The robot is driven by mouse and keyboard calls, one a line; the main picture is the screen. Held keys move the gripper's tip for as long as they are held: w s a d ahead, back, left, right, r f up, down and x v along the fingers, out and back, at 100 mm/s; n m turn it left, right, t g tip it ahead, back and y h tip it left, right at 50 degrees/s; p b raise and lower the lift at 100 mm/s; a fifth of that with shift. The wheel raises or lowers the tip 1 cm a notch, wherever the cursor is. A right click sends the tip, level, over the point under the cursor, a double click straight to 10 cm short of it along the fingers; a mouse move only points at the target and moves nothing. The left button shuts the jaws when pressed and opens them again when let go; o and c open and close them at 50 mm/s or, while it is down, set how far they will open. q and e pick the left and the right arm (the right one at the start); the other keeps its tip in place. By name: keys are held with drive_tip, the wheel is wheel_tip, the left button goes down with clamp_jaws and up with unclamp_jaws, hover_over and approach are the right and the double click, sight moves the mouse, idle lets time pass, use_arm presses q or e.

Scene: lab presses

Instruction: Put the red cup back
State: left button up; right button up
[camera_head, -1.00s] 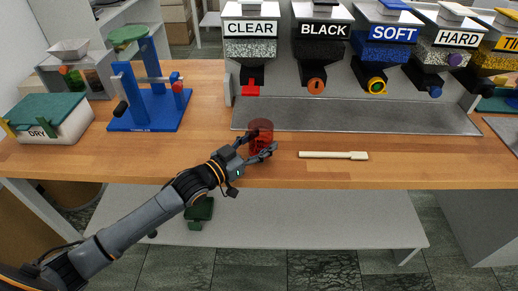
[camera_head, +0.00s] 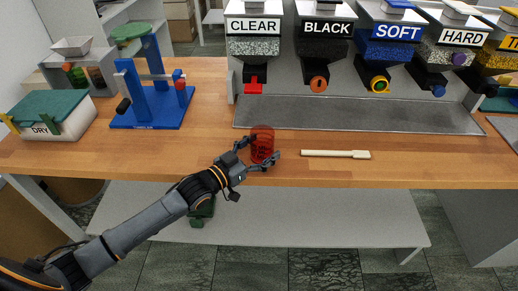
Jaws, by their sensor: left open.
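A translucent red cup (camera_head: 262,143) stands upright on the wooden table (camera_head: 200,165), near its front edge and in front of the dispensers' grey tray. My left gripper (camera_head: 262,154) is open at the cup, with one finger on its left side and the other at its lower front right. I cannot tell whether the fingers touch it. My right gripper is not in view.
A pale wooden stick (camera_head: 336,154) lies right of the cup. Behind are labelled dispensers (camera_head: 253,48) over a grey metal tray (camera_head: 350,114). A blue press (camera_head: 150,95) and a DRY box (camera_head: 48,116) stand at left. Bare table lies between press and cup.

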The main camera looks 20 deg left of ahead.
use_arm(q)
drive_tip(key=shift+r, duration=0.15)
drive_tip(key=shift+s+a, duration=0.25)
drive_tip(key=shift+s, duration=0.15)
drive_tip(key=v, duration=1.1)
drive_tip(key=shift+b, duration=0.3)
